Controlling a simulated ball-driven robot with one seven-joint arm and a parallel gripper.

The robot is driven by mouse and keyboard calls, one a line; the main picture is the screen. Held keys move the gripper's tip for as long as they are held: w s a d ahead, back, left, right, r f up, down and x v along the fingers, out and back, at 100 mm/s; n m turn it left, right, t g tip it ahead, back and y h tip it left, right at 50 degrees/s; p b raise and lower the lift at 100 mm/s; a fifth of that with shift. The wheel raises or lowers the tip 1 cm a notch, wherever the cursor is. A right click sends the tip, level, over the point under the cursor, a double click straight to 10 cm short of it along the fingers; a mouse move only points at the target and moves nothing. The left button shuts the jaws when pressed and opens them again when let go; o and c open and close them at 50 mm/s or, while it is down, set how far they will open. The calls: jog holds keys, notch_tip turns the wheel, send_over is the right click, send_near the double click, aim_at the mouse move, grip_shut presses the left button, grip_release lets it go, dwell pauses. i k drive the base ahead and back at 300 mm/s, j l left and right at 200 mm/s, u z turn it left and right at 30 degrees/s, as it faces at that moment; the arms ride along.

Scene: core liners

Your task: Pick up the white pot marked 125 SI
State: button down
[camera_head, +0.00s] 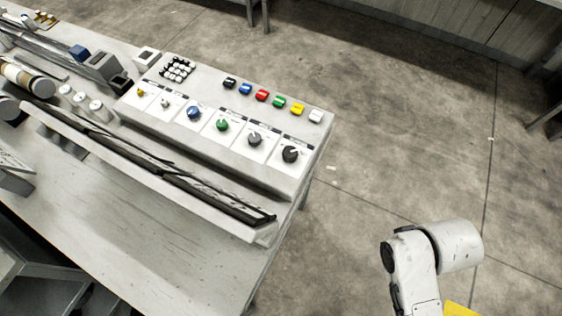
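Several small white round pots stand on the bench at the left, among them one near the left end (66,89), one in the middle (80,97) and one nearest the panel (96,104). Any marking on them is too small to read, so I cannot tell which one is marked 125 SI. Part of my arm shows at the lower right, over the floor and well apart from the pots. My gripper is not in view.
A long tray with a dark core (215,195) lies in front of the pots. A sloped panel with knobs (222,125) and coloured blocks (262,95) stands to their right. A blue-topped device (79,52) is behind them. The bench front (150,255) is bare.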

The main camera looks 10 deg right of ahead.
aim_at(97, 107)
jog(key=i+l+z, duration=0.15)
jog(key=z, duration=0.2)
jog(key=i+l+z, duration=0.1)
jog(key=i+z, duration=0.35)
jog(key=z, duration=0.25)
jog(key=i, duration=1.9)
jog(key=i+u, duration=0.1)
jog(key=i, duration=0.4)
jog(key=i+l+u, duration=0.1)
jog(key=i, duration=0.45)
jog(key=i+l+u, duration=0.1)
jog(key=i, duration=0.4)
jog(key=l+u, duration=0.15)
jog(key=u, duration=4.35)
jog(key=i+l+z, duration=0.15)
jog(key=i+l, duration=0.15)
jog(key=l, duration=0.3)
jog(key=i+l+z, duration=0.2)
jog(key=i+l, duration=0.15)
jog(key=l, duration=0.2)
jog(key=i+l+z, duration=0.15)
jog(key=i+l, duration=0.25)
jog(key=l, duration=0.1)
